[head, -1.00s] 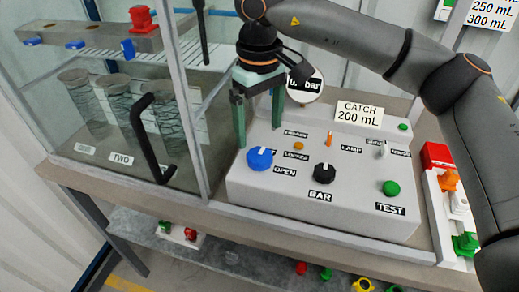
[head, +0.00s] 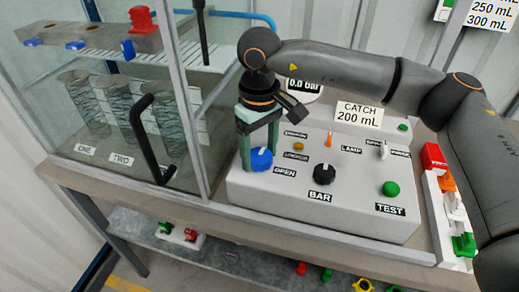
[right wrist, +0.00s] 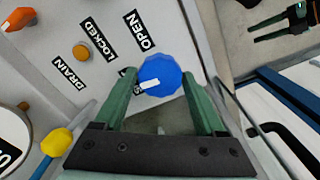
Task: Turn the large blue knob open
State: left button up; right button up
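The large blue knob (head: 261,160) sits at the left of the light grey control panel (head: 300,200). My right gripper (head: 259,146) points down at it, with one green finger on either side. In the right wrist view the knob (right wrist: 160,75) fills the gap between the fingertips (right wrist: 159,78), which look shut on it. The knob's white pointer mark aims lower left, towards a label mostly hidden by a finger. The OPEN label (right wrist: 138,32) lies above and left of the knob there.
A black BAR knob (head: 324,173), a green TEST button (head: 390,188) and an orange lever (head: 329,140) stand on the same panel. A glass cabinet with a black handle (head: 148,140) stands just left. A gauge (head: 303,88) is behind.

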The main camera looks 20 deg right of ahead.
jog(key=c, duration=0.9)
pick_arm(q)
jog(key=shift+w, duration=0.1)
pick_arm(e)
jog(key=shift+c, duration=0.2)
